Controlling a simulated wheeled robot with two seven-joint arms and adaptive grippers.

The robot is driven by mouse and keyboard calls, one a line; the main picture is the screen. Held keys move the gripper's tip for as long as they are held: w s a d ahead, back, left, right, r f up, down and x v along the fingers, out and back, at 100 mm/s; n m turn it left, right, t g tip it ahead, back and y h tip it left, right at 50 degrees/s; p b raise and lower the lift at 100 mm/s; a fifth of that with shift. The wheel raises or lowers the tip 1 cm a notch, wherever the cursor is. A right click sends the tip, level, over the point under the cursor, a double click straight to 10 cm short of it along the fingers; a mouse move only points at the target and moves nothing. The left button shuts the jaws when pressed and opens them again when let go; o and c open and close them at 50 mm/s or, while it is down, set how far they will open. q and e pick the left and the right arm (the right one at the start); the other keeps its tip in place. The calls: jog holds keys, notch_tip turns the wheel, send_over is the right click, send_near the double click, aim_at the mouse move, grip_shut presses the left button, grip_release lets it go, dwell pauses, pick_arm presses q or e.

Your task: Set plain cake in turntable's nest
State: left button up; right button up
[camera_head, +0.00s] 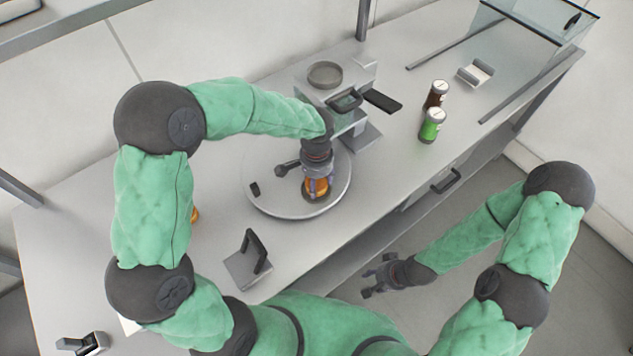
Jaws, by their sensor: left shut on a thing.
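My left gripper (317,192) points down over the round grey turntable (270,205) and is shut on an orange-brown thing, which looks like the plain cake (316,186). The cake is over the turntable's front right part. The gripper hides much of the cake and of the nest under it, so I cannot tell whether the cake touches the turntable. My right gripper (370,283) is open and empty, in front of the counter and away from the turntable.
A grey machine (325,76) stands behind the turntable. A green-labelled jar (432,126) and a brown jar (436,94) stand to the right. A black-and-grey holder (247,262) is at front left. An orange thing (195,214) peeks out behind my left arm.

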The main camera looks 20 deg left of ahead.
pick_arm(q)
jog(key=shift+f, duration=0.2)
jog(key=shift+f, duration=0.2)
jog(key=o, duration=0.8)
jog(key=shift+r, duration=0.1)
jog(key=shift+r, duration=0.3)
notch_tip(320, 180, up, 12)
jog(key=shift+f+p, duration=0.2)
jog(key=shift+p, duration=0.9)
